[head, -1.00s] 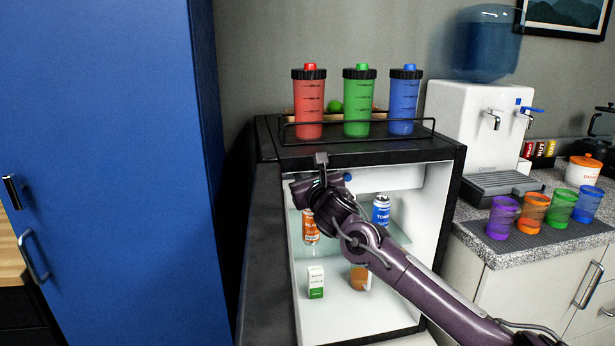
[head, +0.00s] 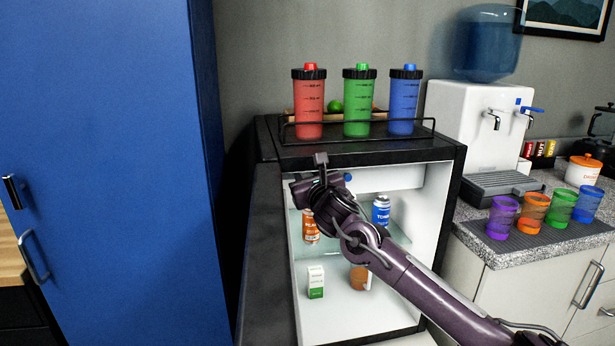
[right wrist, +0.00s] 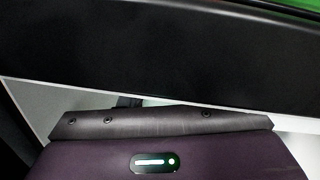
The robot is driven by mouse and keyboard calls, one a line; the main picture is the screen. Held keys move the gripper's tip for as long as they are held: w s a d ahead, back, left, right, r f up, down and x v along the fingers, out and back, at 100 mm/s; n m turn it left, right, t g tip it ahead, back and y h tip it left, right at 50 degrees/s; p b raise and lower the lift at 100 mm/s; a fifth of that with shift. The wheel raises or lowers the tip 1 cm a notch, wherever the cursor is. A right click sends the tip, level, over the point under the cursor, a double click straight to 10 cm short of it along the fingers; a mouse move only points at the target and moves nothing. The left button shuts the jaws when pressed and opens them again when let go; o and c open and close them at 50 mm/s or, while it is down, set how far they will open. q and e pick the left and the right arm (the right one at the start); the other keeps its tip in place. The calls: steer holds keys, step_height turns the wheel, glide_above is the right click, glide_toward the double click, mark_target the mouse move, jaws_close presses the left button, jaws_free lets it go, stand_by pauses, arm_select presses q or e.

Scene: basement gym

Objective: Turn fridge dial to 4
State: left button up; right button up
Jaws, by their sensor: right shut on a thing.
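The open mini fridge (head: 437,225) is black outside and white inside. My right gripper (head: 300,186) is at the upper left of its interior, just under the top edge, with the arm crossing the opening from the lower right. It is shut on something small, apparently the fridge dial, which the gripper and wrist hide. No dial numbers or pointer can be read. A small blue spot (head: 347,177) shows just right of the wrist. The right wrist view shows my purple gripper housing below the black fridge edge (right wrist: 160,50), with the fingertips out of sight. My left gripper is not in view.
Inside the fridge are an orange can (head: 310,227), a blue-and-white can (head: 381,211), a white-green carton (head: 316,282) and a brown item (head: 360,278). Three shaker bottles (head: 356,102) stand on top. A blue locker (head: 110,170) is left; a water dispenser (head: 470,125) is right.

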steer(key=o, duration=1)
steer(key=shift+c, duration=0.2)
steer(key=shift+s+d, duration=0.2)
steer(key=shift+s, duration=0.4)
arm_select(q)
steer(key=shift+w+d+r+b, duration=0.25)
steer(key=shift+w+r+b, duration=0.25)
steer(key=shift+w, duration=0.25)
arm_select(e)
steer(key=v, duration=0.6)
steer(key=shift+s, duration=0.25)
